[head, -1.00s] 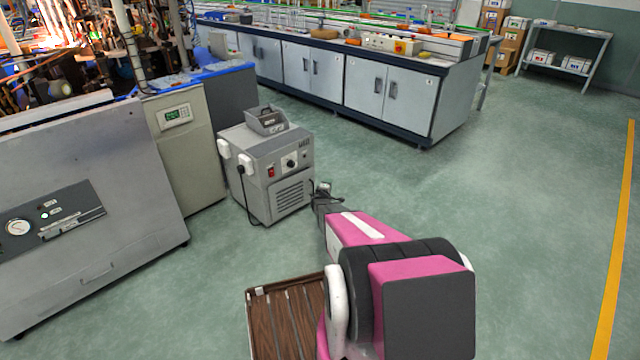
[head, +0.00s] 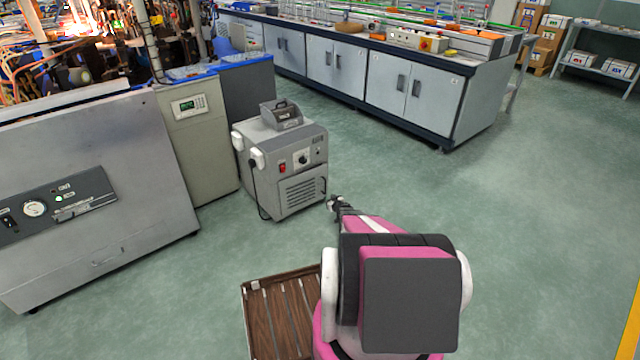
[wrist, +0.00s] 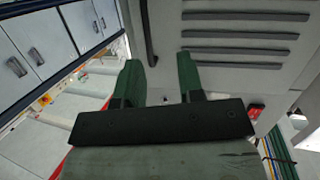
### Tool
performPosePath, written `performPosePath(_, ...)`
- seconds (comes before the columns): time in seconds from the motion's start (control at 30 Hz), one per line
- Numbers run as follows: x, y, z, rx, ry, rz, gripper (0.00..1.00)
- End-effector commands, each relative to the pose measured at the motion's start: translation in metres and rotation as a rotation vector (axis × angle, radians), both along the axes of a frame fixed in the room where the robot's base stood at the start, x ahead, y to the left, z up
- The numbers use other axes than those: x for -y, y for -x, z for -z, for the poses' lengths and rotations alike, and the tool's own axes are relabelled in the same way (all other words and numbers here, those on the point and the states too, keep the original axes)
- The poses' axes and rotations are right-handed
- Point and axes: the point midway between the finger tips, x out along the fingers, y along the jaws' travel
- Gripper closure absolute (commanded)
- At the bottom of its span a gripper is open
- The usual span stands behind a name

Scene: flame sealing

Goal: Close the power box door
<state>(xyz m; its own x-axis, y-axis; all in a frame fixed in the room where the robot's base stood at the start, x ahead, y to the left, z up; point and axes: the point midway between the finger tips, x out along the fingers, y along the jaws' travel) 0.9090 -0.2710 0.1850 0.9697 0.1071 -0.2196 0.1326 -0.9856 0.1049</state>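The power box (head: 302,145) is a grey cabinet on the floor, with a knob, a red switch and vent slots on its front. Its vented face (wrist: 240,45) fills the upper right of the wrist view. I cannot make out which panel is the door or how far open it is. My gripper (head: 337,203) is by the lower right of the box in the head view. In the wrist view my gripper (wrist: 158,72) has two green fingers apart with nothing between them. A dark bar (wrist: 147,32) lies beyond the fingertips; contact is not clear.
A large grey machine (head: 100,170) and a beige cabinet (head: 195,140) stand left of the box. A long workbench (head: 415,90) with grey doors runs behind. A shelf (head: 600,50) stands at the far right. The green floor (head: 540,220) on the right is clear.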

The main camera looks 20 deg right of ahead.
Motion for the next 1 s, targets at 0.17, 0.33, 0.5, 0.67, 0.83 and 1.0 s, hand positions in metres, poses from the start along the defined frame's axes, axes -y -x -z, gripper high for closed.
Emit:
performPosePath(0.17, 0.02, 0.006, -0.021, 0.165, -0.1, 0.048, 0.65)
performPosePath(0.33, 0.026, 0.006, -0.028, 0.216, -0.124, 0.065, 0.65)
performPosePath(0.5, 0.026, -0.005, -0.027, 0.215, -0.124, 0.064, 0.65)
performPosePath(0.67, 0.025, -0.027, -0.026, 0.212, -0.123, 0.064, 0.65)
performPosePath(0.83, 0.023, -0.058, -0.026, 0.213, -0.123, 0.063, 0.65)
performPosePath(1.0, 0.021, -0.086, -0.026, 0.212, -0.123, 0.063, 0.65)
